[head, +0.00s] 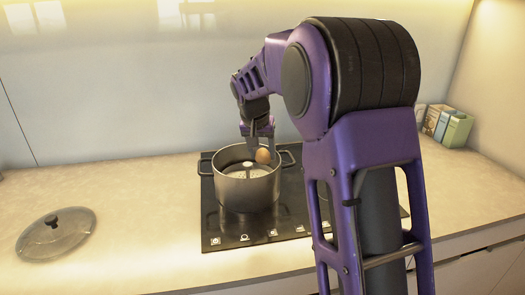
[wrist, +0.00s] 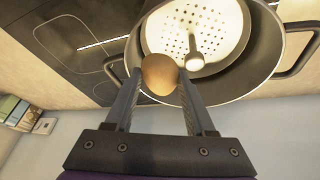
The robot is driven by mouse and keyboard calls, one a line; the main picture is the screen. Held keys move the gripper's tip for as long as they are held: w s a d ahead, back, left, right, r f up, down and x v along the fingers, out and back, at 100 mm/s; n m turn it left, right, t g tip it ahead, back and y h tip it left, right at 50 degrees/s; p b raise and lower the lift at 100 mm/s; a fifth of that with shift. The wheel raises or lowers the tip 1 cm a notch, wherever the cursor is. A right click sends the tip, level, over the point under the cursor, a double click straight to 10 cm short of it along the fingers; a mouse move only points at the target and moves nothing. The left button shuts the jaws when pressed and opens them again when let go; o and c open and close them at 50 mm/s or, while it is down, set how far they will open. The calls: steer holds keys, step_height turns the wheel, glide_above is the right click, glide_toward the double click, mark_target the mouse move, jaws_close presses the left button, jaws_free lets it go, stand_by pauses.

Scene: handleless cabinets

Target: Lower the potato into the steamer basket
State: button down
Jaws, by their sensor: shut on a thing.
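The potato (wrist: 159,74) is a small, round, brown thing between my gripper's fingertips. In the head view the potato (head: 263,156) shows at the right side of the pot's opening. My gripper (wrist: 160,82) is shut on it, and the fingers (head: 257,143) point down over the pot. The steamer basket (wrist: 174,37) is a pale perforated disc with a central post, inside the steel pot (head: 247,187). In the wrist view the potato overlaps the edge of the basket. I cannot tell how high above the basket it is.
The pot stands on a black cooktop (head: 222,228) and has two side handles. A glass lid (head: 55,233) with a dark knob lies on the counter at the left. Several small boxes (head: 447,125) stand at the back right. The counter between lid and cooktop is clear.

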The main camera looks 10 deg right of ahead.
steer(key=shift+f+b, duration=1.2)
steer(key=shift+f, duration=0.65)
